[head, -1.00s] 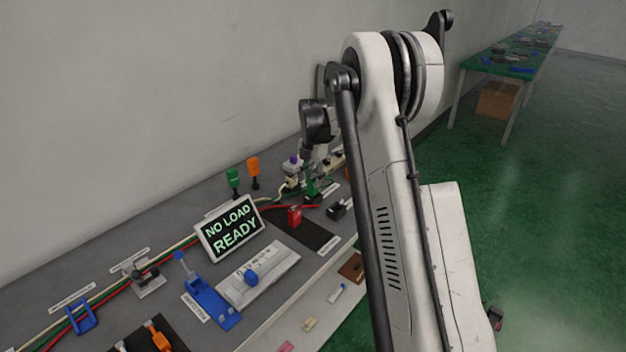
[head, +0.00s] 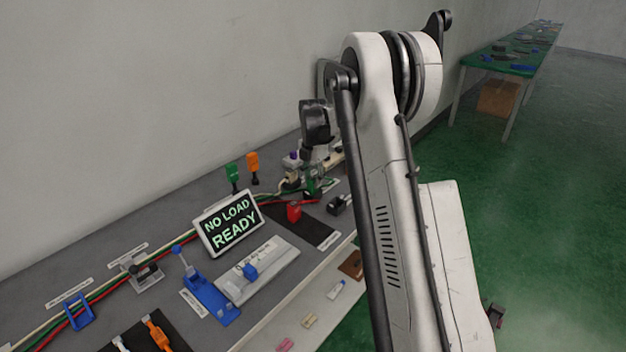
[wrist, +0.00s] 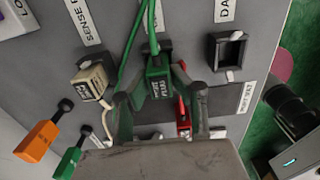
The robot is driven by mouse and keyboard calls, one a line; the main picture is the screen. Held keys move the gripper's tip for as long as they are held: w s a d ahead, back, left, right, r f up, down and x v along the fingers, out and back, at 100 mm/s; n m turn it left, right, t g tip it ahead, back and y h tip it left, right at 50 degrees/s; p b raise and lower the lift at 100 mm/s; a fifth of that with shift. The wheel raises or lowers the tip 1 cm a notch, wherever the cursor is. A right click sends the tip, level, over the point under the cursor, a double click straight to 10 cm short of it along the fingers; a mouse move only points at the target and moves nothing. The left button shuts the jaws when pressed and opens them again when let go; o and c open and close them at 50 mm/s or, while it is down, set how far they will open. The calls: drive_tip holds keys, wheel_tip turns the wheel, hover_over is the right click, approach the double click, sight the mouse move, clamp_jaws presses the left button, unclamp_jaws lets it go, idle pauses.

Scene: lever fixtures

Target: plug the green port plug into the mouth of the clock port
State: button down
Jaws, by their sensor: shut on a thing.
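The green port plug (wrist: 158,80) is a small green block with white lettering, with green cables rising from it in the wrist view. My gripper (wrist: 157,72) is shut on it, one finger on each side. In the head view my gripper (head: 313,172) is partly hidden by my arm, low over the bench, and green of the plug shows near it. A black square open-mouthed port (wrist: 228,50) is to the right of the plug in the wrist view, apart from it.
A cream plug (wrist: 90,82) is left of my gripper and a red block (wrist: 184,118) close to its right finger. Orange (wrist: 38,140) and green (wrist: 68,163) handles stand at lower left. A display (head: 230,222) reads "NO LOAD READY". Wires run along the bench.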

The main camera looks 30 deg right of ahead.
sight(313, 178)
drive_tip(key=shift+f+b, duration=0.45)
drive_tip(key=shift+f, duration=0.2)
drive_tip(key=c, duration=1.4)
unclamp_jaws()
drive_tip(key=shift+c, duration=0.2)
wheel_tip(313, 178, up, 12)
